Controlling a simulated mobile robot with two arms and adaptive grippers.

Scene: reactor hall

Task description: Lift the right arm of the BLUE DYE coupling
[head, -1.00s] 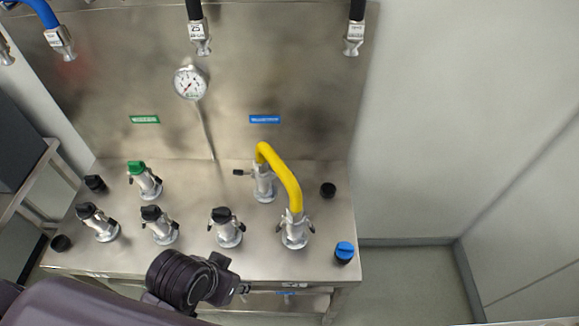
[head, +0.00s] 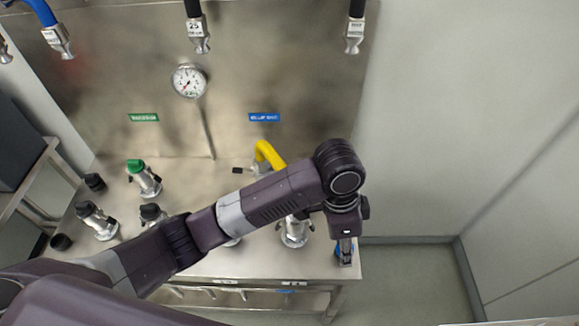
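The blue label (head: 264,118), apparently reading BLUE DYE, is on the steel back panel. Below it, a yellow hose (head: 268,153) bends down from a rear silver coupling, mostly covered by my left arm. A front silver coupling (head: 294,235) stands on the bench; its top and most of the hose are hidden behind the arm. A small lever shows at its right side. My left gripper (head: 345,252) points down right of this coupling, apart from it, over the blue cap (head: 337,250), which shows only as slivers. Whether its fingers are open is unclear. My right gripper is out of view.
Other silver couplings with a green cap (head: 135,166) and black caps (head: 88,210) stand on the bench's left. A round gauge (head: 189,81) is on the back panel. Hoses with metal ends (head: 354,38) hang above. Floor right of the bench is clear.

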